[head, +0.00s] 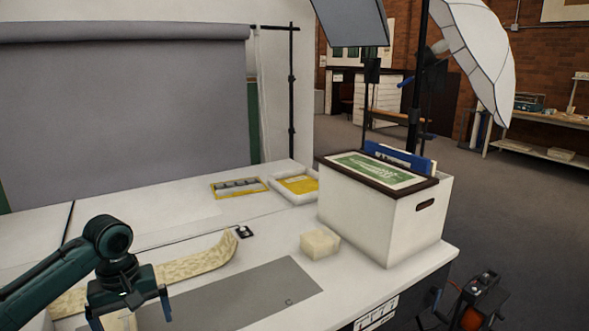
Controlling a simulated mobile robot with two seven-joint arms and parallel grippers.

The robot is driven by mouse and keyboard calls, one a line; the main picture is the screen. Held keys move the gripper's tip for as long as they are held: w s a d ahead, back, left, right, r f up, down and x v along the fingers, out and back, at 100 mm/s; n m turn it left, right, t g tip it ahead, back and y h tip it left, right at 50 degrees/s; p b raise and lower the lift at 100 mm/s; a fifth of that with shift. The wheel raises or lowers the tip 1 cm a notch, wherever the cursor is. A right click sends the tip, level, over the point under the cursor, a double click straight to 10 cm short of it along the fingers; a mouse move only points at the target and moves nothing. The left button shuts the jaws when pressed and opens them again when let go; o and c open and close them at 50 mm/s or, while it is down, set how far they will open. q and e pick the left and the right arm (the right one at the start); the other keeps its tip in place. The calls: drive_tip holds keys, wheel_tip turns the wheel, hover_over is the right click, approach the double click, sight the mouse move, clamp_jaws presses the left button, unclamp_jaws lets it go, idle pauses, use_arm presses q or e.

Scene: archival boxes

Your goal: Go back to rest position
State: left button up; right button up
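My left gripper (130,314) hangs at the bottom left, above the front left part of the white table (165,228). Its two blue-tipped fingers are spread wide apart. A cream block (119,323) shows partly between them, nearer the left finger, with a gap to the right finger. The fingertips run close to the picture's lower edge, so their contact with anything below is hidden. My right gripper is not in view.
A white archival box (380,222) with a dark-rimmed top stands at the table's right. A cream block (319,244), grey mat (262,288), patterned strip (200,260), yellow frame (239,188) and white tray (294,197) lie nearby. An orange-black device (474,306) stands beyond the right edge.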

use_arm(q)
drive_tip(key=s+d+f+m+t+h, duration=0.2)
drive_tip(key=s+d+f+m, duration=0.6)
drive_tip(key=s+d+f, duration=0.6)
drive_tip(key=s+a+r+t+y, duration=0.1)
drive_tip(key=s+a, duration=0.1)
drive_tip(key=s, duration=0.4)
drive_tip(key=s+a+r+t+y, duration=0.1)
drive_tip(key=s+a, duration=0.2)
drive_tip(key=s, duration=0.4)
drive_tip(key=w+d+m+t+h+p, duration=0.1)
drive_tip(key=w+d+t+h+p, duration=0.2)
drive_tip(key=w+d+t+p, duration=0.3)
drive_tip(key=shift+w+d, duration=0.45)
drive_tip(key=shift+d, duration=0.25)
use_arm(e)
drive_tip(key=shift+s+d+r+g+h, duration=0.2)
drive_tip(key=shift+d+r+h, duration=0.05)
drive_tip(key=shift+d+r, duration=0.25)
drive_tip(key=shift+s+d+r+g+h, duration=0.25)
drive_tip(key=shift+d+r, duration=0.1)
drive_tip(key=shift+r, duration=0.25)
